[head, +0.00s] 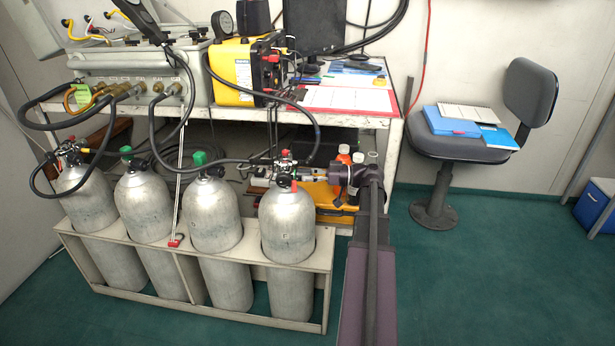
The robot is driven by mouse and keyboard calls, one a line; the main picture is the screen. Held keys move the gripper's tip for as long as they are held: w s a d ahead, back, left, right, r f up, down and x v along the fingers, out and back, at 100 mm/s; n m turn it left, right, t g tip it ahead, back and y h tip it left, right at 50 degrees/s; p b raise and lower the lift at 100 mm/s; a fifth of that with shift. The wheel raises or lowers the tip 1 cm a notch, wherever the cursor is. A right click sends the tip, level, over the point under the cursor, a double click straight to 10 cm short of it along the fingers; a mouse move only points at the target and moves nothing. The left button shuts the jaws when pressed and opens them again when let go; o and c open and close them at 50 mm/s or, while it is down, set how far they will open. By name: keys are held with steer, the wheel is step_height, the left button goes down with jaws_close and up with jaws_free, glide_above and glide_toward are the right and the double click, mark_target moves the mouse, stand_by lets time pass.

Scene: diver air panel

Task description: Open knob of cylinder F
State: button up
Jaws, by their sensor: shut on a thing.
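Cylinder F (288,222) is the grey metal cylinder at the right end of the rack in the head view, with a small letter on its front. A valve with a black hose and small red parts sits on its top. My gripper (301,175) reaches in from the right at the height of this valve. It is shut on the knob of cylinder F, at the right side of the valve. The knob is mostly hidden by the fingers and too small to tell how far it is turned.
A pale rack (210,309) holds the cylinders, two with green caps. Behind stands a cluttered table (397,110) with a yellow case (233,72). Orange-capped bottles (343,156) stand close behind my wrist.

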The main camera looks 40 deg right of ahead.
steer(key=n, duration=0.4)
steer(key=shift+s+a+f+n, duration=0.1)
steer(key=shift+s+n, duration=0.05)
steer(key=shift+n, duration=0.25)
steer(key=n, duration=0.4)
steer(key=shift+n+b, duration=0.3)
steer(key=n, duration=0.4)
steer(key=shift+n+y, duration=0.3)
steer(key=shift+n, duration=0.1)
steer(key=shift+n+g, duration=0.3)
steer(key=shift+n, duration=1.9)
steer(key=o, duration=1)
steer(key=shift+o, duration=0.8)
